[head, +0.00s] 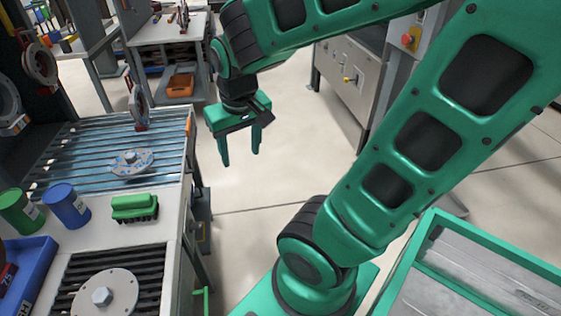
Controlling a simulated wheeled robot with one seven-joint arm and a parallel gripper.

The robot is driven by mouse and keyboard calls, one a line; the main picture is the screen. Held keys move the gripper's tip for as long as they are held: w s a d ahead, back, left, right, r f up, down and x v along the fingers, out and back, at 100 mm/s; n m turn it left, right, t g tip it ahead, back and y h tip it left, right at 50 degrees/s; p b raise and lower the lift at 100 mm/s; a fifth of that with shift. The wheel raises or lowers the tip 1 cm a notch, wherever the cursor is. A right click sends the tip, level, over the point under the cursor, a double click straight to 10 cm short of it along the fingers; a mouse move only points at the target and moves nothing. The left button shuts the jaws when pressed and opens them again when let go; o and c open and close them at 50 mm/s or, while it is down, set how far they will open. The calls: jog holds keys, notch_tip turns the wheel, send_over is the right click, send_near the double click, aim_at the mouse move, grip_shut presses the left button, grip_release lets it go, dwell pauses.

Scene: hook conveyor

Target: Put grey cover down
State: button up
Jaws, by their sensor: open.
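Two round grey covers with a raised middle lie flat. One grey cover (132,162) rests on the slatted surface at the left, with bluish marks on its top. The other grey cover (122,290) rests on a dark grate at the bottom left. I cannot tell which one the task means. My gripper (240,160) is green, points down and is open with nothing between its fingers. It hangs over the floor, to the right of the bench and apart from both covers.
A green brush (134,205), a blue can (66,205) and a green can (20,211) stand between the covers. A blue bin (38,260) is at the left edge. Round parts hang above the slats, one (138,108) near the bench's far side.

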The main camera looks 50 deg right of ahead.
jog(key=s+d+m+g+y, duration=0.1)
jog(key=s+d+m+g, duration=0.1)
jog(key=s, duration=1)
jog(key=shift+d+m, duration=0.5)
jog(key=shift+d, duration=0.5)
jog(key=shift+r, duration=0.1)
